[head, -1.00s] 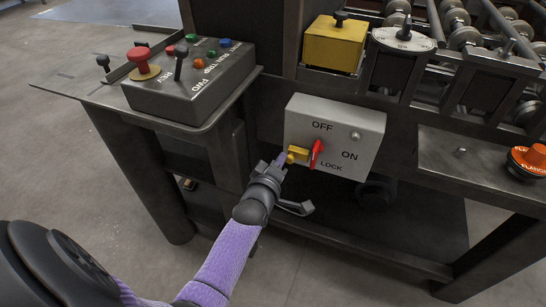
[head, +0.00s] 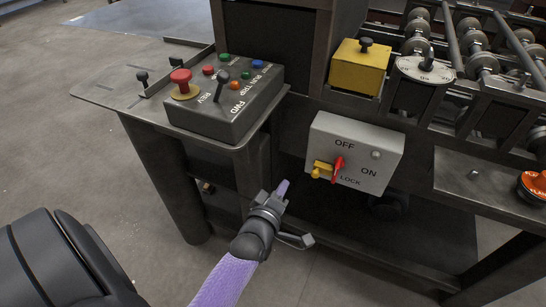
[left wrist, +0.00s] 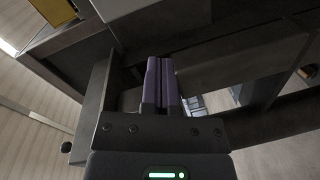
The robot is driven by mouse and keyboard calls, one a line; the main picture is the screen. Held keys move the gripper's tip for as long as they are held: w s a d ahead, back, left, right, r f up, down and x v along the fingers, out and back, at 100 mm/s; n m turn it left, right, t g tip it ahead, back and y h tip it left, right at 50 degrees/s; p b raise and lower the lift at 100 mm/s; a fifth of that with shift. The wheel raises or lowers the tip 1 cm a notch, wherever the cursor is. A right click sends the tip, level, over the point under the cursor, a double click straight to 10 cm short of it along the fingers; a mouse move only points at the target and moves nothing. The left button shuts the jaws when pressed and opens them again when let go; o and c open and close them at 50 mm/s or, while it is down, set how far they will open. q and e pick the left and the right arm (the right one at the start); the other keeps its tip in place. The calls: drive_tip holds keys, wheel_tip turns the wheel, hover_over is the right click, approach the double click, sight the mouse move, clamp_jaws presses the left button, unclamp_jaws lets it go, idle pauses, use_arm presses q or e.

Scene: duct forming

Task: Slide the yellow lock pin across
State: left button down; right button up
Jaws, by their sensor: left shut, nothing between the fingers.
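The yellow lock pin (head: 322,169) sits at the lower left of the red switch handle (head: 338,168) on the grey switch box (head: 388,147), which is marked OFF, ON and LOCK. The pin's inner end reaches the red handle; I cannot tell whether they touch. My left gripper (head: 283,188) is shut and empty, left of the pin and a little below it, with a gap between. In the left wrist view its two purple fingers (left wrist: 159,82) lie together with nothing between them. The pin is not seen in that view. My right gripper is not in view.
A control panel (head: 225,105) with buttons and a red emergency knob stands on the ledge above my left arm. A yellow block (head: 358,68) and a dial (head: 426,68) sit above the switch box. An orange knob (head: 535,186) is at far right. The space before the box is open.

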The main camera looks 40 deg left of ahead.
use_arm(q)
drive_tip(key=v, duration=0.3)
drive_tip(key=shift+p, duration=0.3)
drive_tip(key=shift+w, duration=0.1)
